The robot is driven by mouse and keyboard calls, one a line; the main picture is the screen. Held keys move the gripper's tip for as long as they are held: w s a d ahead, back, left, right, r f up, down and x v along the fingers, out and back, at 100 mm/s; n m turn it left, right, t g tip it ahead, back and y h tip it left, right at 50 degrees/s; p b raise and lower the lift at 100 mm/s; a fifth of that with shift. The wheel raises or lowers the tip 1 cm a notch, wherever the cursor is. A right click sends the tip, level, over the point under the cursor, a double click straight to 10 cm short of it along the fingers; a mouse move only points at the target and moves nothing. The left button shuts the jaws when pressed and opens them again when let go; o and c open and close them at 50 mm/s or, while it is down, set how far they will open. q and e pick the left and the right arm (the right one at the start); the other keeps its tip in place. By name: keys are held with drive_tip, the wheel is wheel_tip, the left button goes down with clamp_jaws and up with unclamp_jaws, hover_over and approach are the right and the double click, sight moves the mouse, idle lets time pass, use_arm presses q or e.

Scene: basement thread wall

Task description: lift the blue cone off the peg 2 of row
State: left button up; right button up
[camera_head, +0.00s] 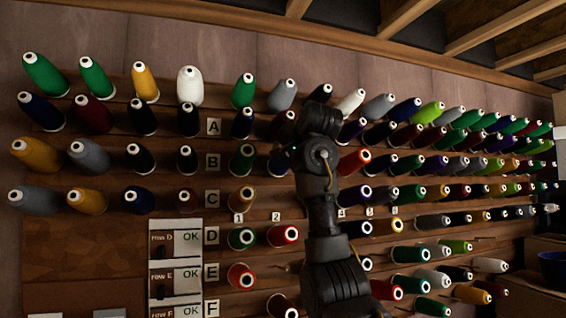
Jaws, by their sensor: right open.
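The wall rack holds rows of thread cones on pegs, with row letters at the left and peg numbers under row C. At column 2, a dark navy-looking cone (278,164) sits in row B. Another very dark cone (281,126) sits above it in row A; its exact colour is hard to tell. My right gripper (303,138) is up against this part of the rack, just right of column 2, and is open. Its fingertips are dark and hard to make out. My right arm hides column 3 and part of column 2. My left gripper is out of view.
Neighbouring cones crowd close: a green cone (242,164) at left in row B and a red cone (354,161) at right. A red cone (283,235) sits in row D. Row cards marked OK (175,245) hang at lower left. A dark bowl (552,268) stands at far right.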

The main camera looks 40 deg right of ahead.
drive_tip(key=c, duration=0.8)
drive_tip(key=shift+s+a+b, duration=0.15)
drive_tip(key=shift+s+b, duration=0.35)
drive_tip(key=shift+s, duration=0.1)
drive_tip(key=b+v, duration=0.4)
drive_tip(key=v, duration=0.6)
drive_tip(key=shift+b, duration=0.3)
drive_tip(key=s+r+b, duration=0.1)
drive_tip(key=s, duration=0.1)
drive_tip(key=s+a+r+b, duration=0.1)
drive_tip(key=r+b, duration=0.1)
drive_tip(key=shift+s+a, duration=0.15)
drive_tip(key=shift+s, duration=0.2)
drive_tip(key=shift+f, duration=0.1)
